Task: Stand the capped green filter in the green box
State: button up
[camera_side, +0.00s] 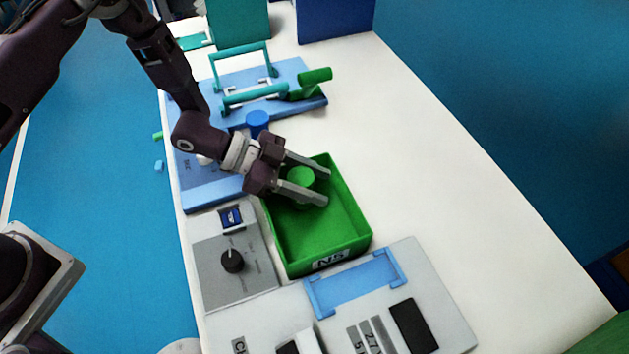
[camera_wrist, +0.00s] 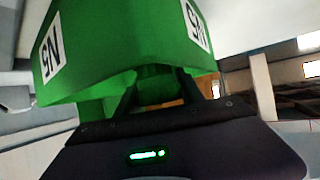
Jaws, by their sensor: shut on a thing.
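The green box (camera_side: 345,215), labelled N5, stands open on the white table in the side view. It also fills the top of the wrist view (camera_wrist: 120,45). My gripper (camera_side: 320,187) is at the box's far left corner, its two fingers reaching over the opening. It is shut on the green filter (camera_side: 300,176), whose round top shows between the fingers and looks roughly upright. In the wrist view the filter (camera_wrist: 157,88) is a dim green shape between the fingers (camera_wrist: 160,92). Its lower part is hidden, so I cannot tell whether it touches the box floor.
The table right of the box is clear.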

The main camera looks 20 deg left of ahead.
jog(key=o, duration=1.4)
jog(key=shift+f, duration=0.1)
jog(key=shift+o, duration=0.2)
